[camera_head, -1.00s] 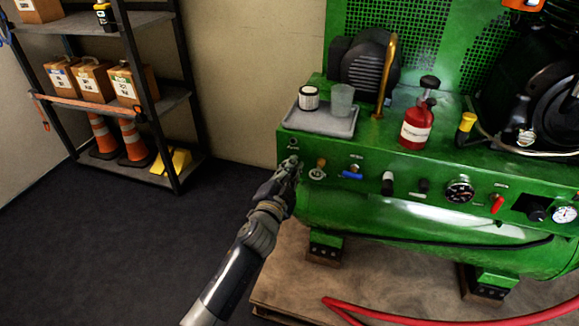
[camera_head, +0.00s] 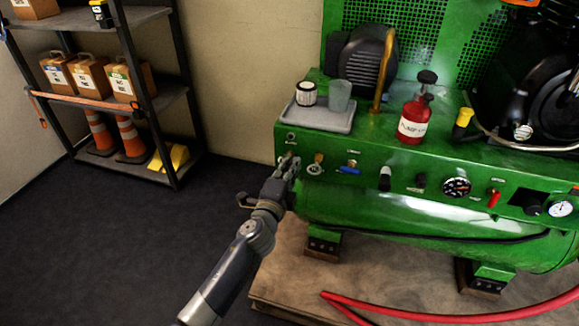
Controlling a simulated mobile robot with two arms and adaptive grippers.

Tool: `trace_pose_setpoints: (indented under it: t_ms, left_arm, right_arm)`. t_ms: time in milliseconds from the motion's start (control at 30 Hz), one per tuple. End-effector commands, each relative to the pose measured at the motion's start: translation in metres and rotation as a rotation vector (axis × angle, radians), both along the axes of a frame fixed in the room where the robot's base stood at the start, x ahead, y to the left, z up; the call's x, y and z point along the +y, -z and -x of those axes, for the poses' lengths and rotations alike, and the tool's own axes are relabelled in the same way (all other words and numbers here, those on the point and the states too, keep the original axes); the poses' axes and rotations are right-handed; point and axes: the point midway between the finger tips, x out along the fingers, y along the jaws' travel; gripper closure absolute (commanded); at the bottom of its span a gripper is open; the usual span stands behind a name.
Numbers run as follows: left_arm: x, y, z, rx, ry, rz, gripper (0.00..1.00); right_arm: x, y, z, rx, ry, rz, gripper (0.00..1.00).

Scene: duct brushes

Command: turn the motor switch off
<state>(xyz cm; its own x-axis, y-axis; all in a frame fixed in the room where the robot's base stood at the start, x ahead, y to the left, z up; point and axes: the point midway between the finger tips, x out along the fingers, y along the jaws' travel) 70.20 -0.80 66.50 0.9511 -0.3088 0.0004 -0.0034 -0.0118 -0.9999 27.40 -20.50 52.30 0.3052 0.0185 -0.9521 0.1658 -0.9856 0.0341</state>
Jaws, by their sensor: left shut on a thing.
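The green machine's front panel (camera_head: 330,155) carries a row of small controls, and their labels are too small to read, so I cannot tell by label which is the motor switch. My left gripper (camera_head: 288,166) is at the panel's left end, shut on a small control that its fingers mostly hide. A round dark fitting (camera_head: 291,138) is just above the fingers. My right gripper is not in view.
A grey tray (camera_head: 318,121) with a filter and a cup stands on the machine above my gripper, beside a red bottle (camera_head: 413,120). A red hose (camera_head: 400,318) lies on the wooden base. A shelf (camera_head: 170,98) is at left; the floor before it is clear.

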Motion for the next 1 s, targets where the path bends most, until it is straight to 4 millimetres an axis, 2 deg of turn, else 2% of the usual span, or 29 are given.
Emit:
trace_pose_setpoints:
  t_ms: [567,600,667,1000]
  left_arm:
    - [-0.0009,0.0014,0.0006,-0.009,0.002,-0.031,1.00]
    - [-0.0009,0.0014,0.0006,-0.009,0.002,-0.030,0.80]
    - [-0.0008,0.0014,0.0006,-0.009,0.002,-0.030,0.69]
    - [0.0000,0.0008,0.0009,-0.008,0.001,-0.027,0.69]
  right_arm:
    - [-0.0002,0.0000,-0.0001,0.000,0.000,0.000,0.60]
    - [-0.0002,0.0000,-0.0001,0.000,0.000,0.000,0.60]
    - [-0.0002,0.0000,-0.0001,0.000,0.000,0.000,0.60]
    - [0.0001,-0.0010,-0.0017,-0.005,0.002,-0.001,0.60]
